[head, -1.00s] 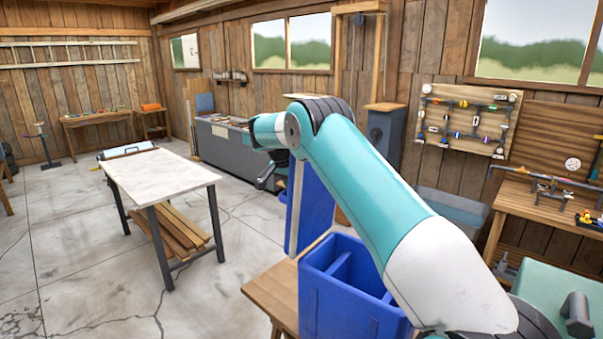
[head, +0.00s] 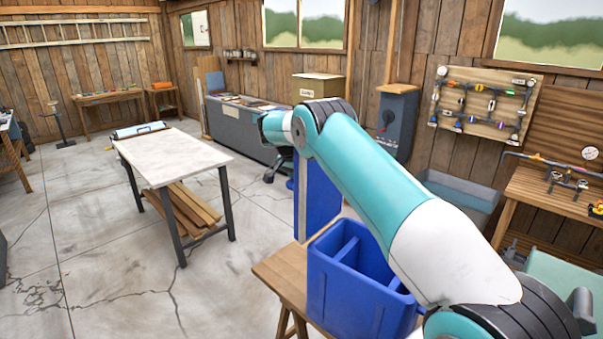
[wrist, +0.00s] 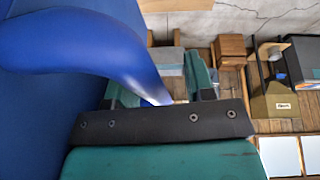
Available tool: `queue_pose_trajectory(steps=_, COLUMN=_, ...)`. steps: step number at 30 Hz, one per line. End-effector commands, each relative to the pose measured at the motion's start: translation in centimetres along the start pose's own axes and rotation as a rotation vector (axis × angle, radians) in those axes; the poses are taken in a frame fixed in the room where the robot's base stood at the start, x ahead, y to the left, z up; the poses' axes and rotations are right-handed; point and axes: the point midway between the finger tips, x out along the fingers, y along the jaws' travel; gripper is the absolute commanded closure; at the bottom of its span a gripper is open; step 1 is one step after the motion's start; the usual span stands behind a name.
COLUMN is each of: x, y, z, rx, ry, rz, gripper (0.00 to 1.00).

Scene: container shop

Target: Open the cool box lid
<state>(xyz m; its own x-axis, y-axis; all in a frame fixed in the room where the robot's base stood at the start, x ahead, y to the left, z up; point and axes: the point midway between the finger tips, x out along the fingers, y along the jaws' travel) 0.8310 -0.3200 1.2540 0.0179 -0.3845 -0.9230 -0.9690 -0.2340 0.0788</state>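The cool box (head: 350,310) is a blue bin with inner dividers on a wooden table. Its inside shows from above. Its blue lid (head: 318,200) stands upright at the far side. My gripper (head: 272,165) is beyond the lid, mostly hidden by it and my arm. In the wrist view the lid (wrist: 50,110) fills the left side, with a curved blue handle (wrist: 90,45). The handle's end reaches between the green fingers of my gripper (wrist: 165,88). The fingers stand apart, with a gap showing beside the handle.
The wooden table (head: 275,280) holds the cool box. A white-topped table (head: 180,155) stands to the left, with floor between. Behind are a grey chest (head: 235,125), a cardboard box (head: 318,88) and a dark grey cabinet (head: 392,125). A workbench (head: 550,205) is at the right.

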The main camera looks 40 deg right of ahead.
Motion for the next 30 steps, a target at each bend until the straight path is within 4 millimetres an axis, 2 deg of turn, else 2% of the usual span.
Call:
queue_pose_trajectory(steps=10, x=-1.4, y=-0.3, z=-0.2, rx=0.008, ry=0.005, rz=-0.010, gripper=0.52)
queue_pose_trajectory(steps=21, x=-7.4, y=-0.1, z=-0.2, rx=0.006, ry=0.005, rz=-0.010, gripper=0.52)
queue_pose_trajectory(steps=30, x=-8.1, y=0.0, z=-0.1, rx=0.007, ry=0.004, rz=-0.008, gripper=0.52)
